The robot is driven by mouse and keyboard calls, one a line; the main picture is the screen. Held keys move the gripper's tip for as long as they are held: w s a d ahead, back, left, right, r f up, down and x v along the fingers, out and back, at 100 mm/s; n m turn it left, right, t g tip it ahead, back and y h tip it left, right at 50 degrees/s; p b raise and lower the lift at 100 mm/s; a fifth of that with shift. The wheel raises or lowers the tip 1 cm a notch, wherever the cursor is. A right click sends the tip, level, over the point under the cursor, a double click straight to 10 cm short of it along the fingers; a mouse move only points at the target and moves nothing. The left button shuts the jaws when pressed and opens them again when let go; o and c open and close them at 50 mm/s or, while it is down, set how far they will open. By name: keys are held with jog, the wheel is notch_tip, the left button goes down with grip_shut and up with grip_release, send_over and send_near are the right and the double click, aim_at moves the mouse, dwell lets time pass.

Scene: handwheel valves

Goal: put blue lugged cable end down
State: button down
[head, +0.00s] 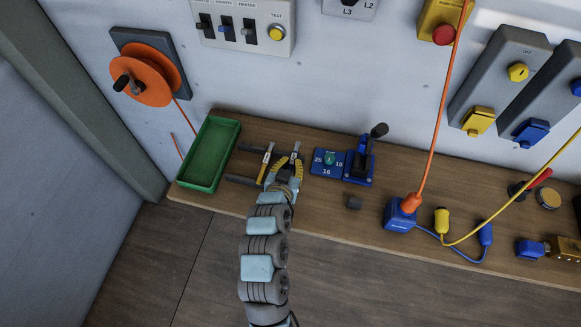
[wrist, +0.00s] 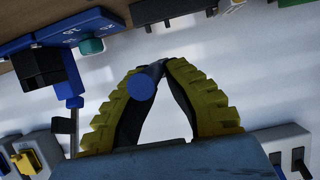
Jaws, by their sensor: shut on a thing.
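My gripper (head: 291,163) is over the wooden bench, beside a dark rack. In the wrist view its yellow-ribbed fingers (wrist: 158,68) close together around the blue lugged cable end (wrist: 143,85). Its round blue end faces the camera. In the head view the fingers hide most of the blue cable end, and a pale metal tip shows just beyond them. I cannot tell whether it touches the rack. A yellow cable end (head: 266,162) with a metal tip lies across the rack, left of my gripper.
The dark rack bars (head: 244,180) lie right of a green tray (head: 210,152). Right of my gripper are a blue die plate (head: 328,171) with a teal knob and a blue lever tool (head: 360,165).

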aim_at(290, 168)
jog(key=shift+w+f, duration=0.75)
jog(key=shift+f, duration=0.25)
jog(key=shift+a+f, duration=0.1)
jog(key=shift+f, duration=1.1)
jog(key=shift+f+b, duration=0.1)
jog(key=shift+b, duration=0.2)
jog(key=shift+f, duration=0.15)
jog(key=c, duration=1.2)
grip_release()
jog(key=shift+c, duration=0.2)
